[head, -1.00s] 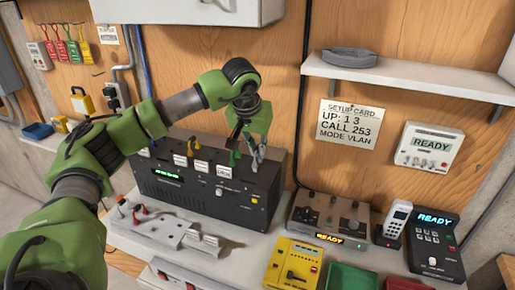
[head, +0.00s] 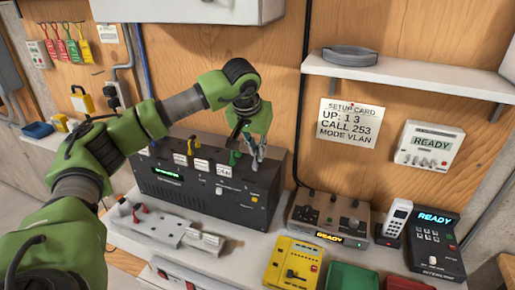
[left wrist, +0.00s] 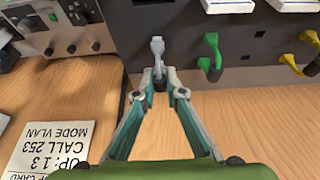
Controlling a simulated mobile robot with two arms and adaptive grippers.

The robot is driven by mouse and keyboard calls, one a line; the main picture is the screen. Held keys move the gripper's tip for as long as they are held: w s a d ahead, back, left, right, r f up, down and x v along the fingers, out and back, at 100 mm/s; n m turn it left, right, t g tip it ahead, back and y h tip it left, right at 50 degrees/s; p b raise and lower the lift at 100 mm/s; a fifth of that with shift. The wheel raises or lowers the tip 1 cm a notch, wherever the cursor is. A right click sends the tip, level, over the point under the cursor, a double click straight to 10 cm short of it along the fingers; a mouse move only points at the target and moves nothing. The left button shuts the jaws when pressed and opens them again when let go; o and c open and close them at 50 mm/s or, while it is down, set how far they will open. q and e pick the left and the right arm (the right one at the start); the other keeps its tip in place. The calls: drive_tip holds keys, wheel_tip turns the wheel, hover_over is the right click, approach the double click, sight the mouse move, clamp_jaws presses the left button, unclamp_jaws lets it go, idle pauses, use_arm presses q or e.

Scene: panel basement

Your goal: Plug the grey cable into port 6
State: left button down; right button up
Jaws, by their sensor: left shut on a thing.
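The grey cable's plug (left wrist: 157,48) is between the fingertips of my left gripper (left wrist: 160,84) in the left wrist view. The gripper is shut on it. In the head view my left gripper (head: 256,158) is at the top right edge of the black panel box (head: 238,205). The grey plug is against or very close to the box's top; I cannot tell if it is seated in a port. A green plug (left wrist: 211,55) and a yellow plug (left wrist: 303,55) stand beside it in the left wrist view. Port numbers are not readable. My right gripper is out of view.
A setup card (head: 347,128) hangs on the wooden wall. A grey tray (head: 165,228) lies in front of the box. A brown device (head: 325,218), yellow device (head: 294,265) and phone (head: 397,220) stand to the right. A shelf (head: 400,75) juts out above.

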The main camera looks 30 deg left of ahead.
use_arm(q)
drive_tip(key=shift+f, duration=0.4)
idle(0.8)
drive_tip(key=c, duration=2)
unclamp_jaws()
drive_tip(key=o, duration=0.4)
drive_tip(key=shift+r+p, duration=2.7)
drive_tip(key=shift+r, duration=1.1)
